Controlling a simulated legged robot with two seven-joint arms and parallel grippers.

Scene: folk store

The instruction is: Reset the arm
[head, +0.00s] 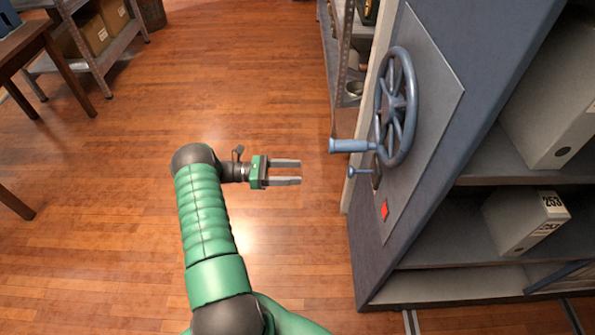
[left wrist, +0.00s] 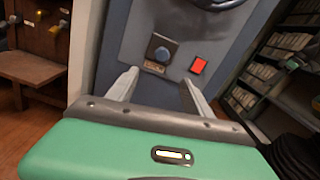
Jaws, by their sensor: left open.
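My left arm is green and reaches up from the bottom of the head view. My left gripper (head: 299,172) is open and empty, with its two fingers pointing right toward a grey-blue cabinet, apart from it. In the left wrist view the open fingers of my left gripper (left wrist: 160,88) frame the panel on the cabinet's end. My right gripper is not in view.
The cabinet panel (head: 430,75) carries a blue handwheel (head: 397,105) with a protruding handle (head: 349,146), a small knob (head: 356,172) and a red button (head: 384,210). Metal shelves (head: 330,60) stand behind. A wooden table (head: 22,45) is far left. The wooden floor (head: 90,250) is clear.

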